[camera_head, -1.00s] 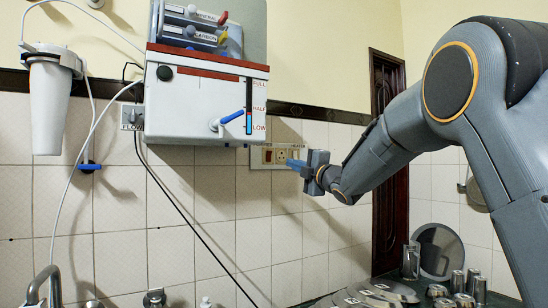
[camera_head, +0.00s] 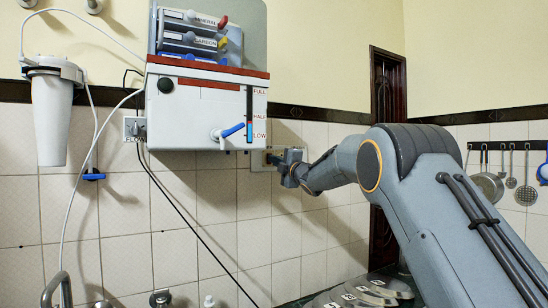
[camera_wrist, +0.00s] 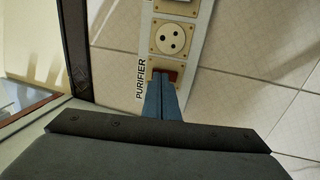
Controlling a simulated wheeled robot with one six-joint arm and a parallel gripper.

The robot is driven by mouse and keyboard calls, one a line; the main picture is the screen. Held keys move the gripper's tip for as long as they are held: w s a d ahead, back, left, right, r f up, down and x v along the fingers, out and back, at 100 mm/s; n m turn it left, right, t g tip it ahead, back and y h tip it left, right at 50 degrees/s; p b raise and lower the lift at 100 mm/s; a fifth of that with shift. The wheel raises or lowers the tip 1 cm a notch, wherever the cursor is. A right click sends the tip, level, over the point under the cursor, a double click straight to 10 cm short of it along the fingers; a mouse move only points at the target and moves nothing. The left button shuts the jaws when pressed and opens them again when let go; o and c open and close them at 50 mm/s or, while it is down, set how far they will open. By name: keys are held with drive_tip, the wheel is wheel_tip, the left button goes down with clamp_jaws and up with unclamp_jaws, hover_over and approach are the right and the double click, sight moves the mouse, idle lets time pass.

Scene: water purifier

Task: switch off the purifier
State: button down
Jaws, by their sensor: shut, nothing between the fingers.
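The purifier (camera_head: 190,115) is a white wall unit with a red-brown lid edge and a blue-handled tap, at upper left in the head view. The switch panel (camera_head: 257,161) is on the tiled wall at its lower right, mostly hidden by my gripper (camera_head: 272,158). In the wrist view, the panel (camera_wrist: 195,62) carries a "PURIFIER" label, a round socket (camera_wrist: 172,39) and a red switch (camera_wrist: 174,74). My gripper's blue fingers (camera_wrist: 162,82) are shut, empty and at the red switch, covering part of it. I cannot tell whether they touch it.
A white filter canister (camera_head: 52,115) hangs at the left, with hoses. Steel lids (camera_head: 365,290) lie on the counter. Utensils (camera_head: 490,185) hang at the right. The wall below the panel is clear.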

drive_tip(key=shift+w+a+r, duration=0.1)
drive_tip(key=shift+w+a, duration=0.05)
idle(0.3)
drive_tip(key=shift+w+a+r+b, duration=0.1)
drive_tip(key=shift+w+b, duration=0.05)
drive_tip(key=shift+b, duration=0.25)
drive_tip(key=s+d+r+b, duration=0.3)
drive_tip(key=s+d+b, duration=0.2)
drive_tip(key=s, duration=0.6)
drive_tip(key=d, duration=0.2)
drive_tip(key=shift+s+d, duration=0.2)
drive_tip(key=shift+d, duration=0.2)
